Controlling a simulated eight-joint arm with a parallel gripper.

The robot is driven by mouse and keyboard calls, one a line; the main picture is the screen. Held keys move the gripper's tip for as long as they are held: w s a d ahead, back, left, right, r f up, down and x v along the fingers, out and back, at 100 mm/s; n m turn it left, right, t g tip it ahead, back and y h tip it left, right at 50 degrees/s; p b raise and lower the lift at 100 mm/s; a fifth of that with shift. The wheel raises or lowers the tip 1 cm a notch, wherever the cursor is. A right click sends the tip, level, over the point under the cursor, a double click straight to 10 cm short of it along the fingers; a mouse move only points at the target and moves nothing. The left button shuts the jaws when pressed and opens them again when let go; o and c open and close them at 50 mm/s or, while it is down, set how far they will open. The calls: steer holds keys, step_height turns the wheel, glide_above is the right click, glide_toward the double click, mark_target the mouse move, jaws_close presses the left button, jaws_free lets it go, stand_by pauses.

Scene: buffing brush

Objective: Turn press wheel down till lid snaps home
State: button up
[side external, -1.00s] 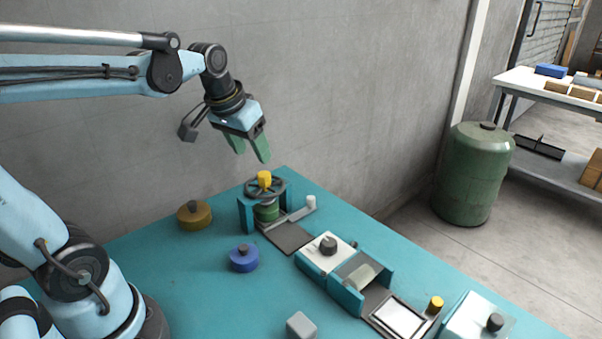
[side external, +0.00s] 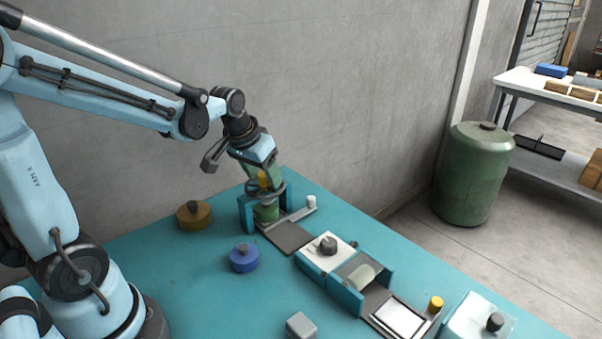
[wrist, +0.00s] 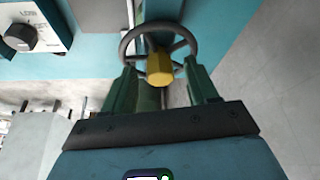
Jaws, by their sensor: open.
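The press wheel (wrist: 126,47) is a dark spoked handwheel with a yellow knob (wrist: 159,68) standing at its hub. In the side view the yellow knob (side external: 263,180) shows at the top of the teal press frame (side external: 246,215). A green round piece (side external: 267,212), perhaps the lid, sits under the wheel; whether it is seated is hidden. My gripper (wrist: 160,76) is open, its green fingers on either side of the yellow knob. In the side view my gripper (side external: 265,184) covers much of the wheel. I cannot tell whether the fingers touch the knob.
A yellow-brown tin (side external: 194,217) and a blue tin (side external: 244,258) stand left of the press. A white box with a dark dial (side external: 328,244) and a roller unit (side external: 352,283) stand to the right. The grey wall (side external: 330,100) is close behind.

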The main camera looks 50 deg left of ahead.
steer(key=c, duration=1)
steer(key=shift+m+h, duration=0.3)
steer(key=shift+m, duration=0.5)
steer(key=shift+c, duration=0.2)
steer(key=o, duration=1)
steer(key=shift+o, duration=0.2)
steer(key=v, duration=1.2)
steer(key=shift+s, duration=0.15)
